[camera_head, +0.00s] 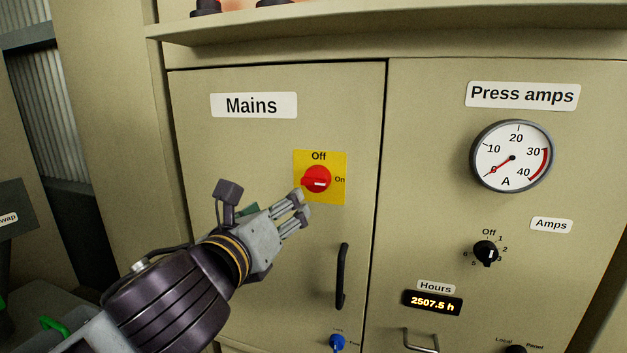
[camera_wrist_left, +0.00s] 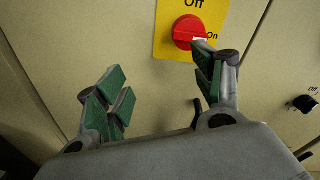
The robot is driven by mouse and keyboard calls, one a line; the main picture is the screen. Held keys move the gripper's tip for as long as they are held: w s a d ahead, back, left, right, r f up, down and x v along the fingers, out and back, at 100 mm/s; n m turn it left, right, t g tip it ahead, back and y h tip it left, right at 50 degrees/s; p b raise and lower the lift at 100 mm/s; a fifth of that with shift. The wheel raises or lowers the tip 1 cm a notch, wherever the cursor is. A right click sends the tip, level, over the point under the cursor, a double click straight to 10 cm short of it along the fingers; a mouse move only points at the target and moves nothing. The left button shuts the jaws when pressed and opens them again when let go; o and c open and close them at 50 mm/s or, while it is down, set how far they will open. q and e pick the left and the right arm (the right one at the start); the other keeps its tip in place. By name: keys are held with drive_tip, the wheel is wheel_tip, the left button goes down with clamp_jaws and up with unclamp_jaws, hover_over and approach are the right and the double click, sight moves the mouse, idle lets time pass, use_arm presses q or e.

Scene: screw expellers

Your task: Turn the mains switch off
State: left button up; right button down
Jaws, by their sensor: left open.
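The mains switch is a red rotary knob (camera_head: 317,179) on a yellow plate (camera_head: 337,194), under a "Mains" label (camera_head: 254,105) on the left cabinet door. Its white mark points right, toward "On". My left gripper (camera_head: 298,213) is in front of the door, just below and left of the knob. In the left wrist view, the gripper (camera_wrist_left: 160,92) has its green-padded fingers spread with nothing between them. The knob (camera_wrist_left: 187,31) shows above the gap, nearer the right finger, whose tip comes close to it. I cannot tell whether they touch. My right gripper is out of view.
A black door handle (camera_head: 342,276) and a blue key switch (camera_head: 337,343) are below the knob. The right panel holds an ammeter (camera_head: 511,156) reading near 0, a black selector (camera_head: 487,252) and an hours display (camera_head: 433,302). A ledge (camera_head: 400,25) juts out above.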

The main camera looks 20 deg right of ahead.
sight(313, 181)
use_arm(q)
drive_tip(key=s+r+m+h, duration=0.1)
drive_tip(key=s+r+m, duration=0.2)
drive_tip(key=s+m, duration=0.2)
drive_tip(key=shift+s+d, duration=0.25)
drive_tip(key=shift+d, duration=0.15)
drive_tip(key=shift+w, duration=0.15)
drive_tip(key=shift+p+x, duration=1.35)
drive_tip(key=shift+x, duration=5.5)
drive_tip(key=shift+r, duration=0.2)
drive_tip(key=c, duration=1.4)
drive_tip(key=shift+c, duration=0.2)
